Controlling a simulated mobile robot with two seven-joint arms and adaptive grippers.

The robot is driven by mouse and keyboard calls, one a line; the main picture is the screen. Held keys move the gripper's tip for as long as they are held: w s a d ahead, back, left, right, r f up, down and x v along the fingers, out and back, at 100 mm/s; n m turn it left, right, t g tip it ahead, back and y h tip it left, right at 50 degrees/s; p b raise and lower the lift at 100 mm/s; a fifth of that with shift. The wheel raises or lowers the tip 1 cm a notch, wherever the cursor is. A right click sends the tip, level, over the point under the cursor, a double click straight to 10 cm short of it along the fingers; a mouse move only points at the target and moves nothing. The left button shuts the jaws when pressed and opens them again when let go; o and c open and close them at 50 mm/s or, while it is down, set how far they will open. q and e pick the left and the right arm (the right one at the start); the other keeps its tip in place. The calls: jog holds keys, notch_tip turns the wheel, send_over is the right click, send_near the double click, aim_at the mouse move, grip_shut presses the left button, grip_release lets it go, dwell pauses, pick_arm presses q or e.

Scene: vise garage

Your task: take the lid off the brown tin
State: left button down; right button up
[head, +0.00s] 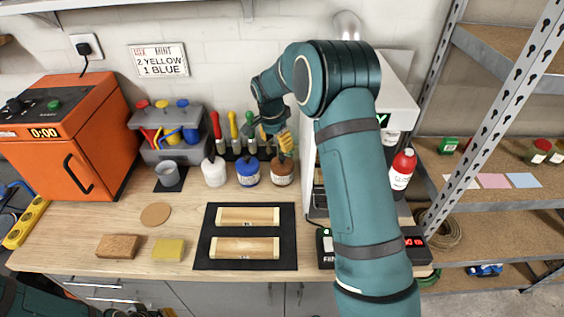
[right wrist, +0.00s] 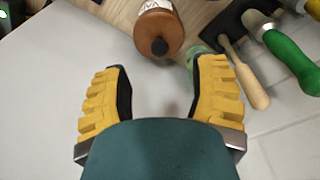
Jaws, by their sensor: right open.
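The brown tin (head: 283,172) stands at the right end of a row of tins at the back of the workbench. In the right wrist view the tin (right wrist: 160,24) lies just beyond the fingertips, with a black knob (right wrist: 160,46) on its end. My left gripper is out of view.
A blue tin (head: 248,173) and a white tin (head: 214,173) stand left of the brown one. Colored-handled tools (head: 233,128) stand in a rack close behind. A black mat (head: 204,240) with two wooden blocks lies in front. Bare wood (head: 180,210) is clear at left.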

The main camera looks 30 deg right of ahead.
aim_at(282, 157)
jog(key=f, duration=0.2)
jog(key=d+f, duration=0.1)
jog(key=f, duration=0.2)
jog(key=d+f, duration=0.1)
jog(key=f, duration=0.1)
jog(key=shift+w+f, duration=0.15)
jog(key=shift+f, duration=0.25)
grip_shut()
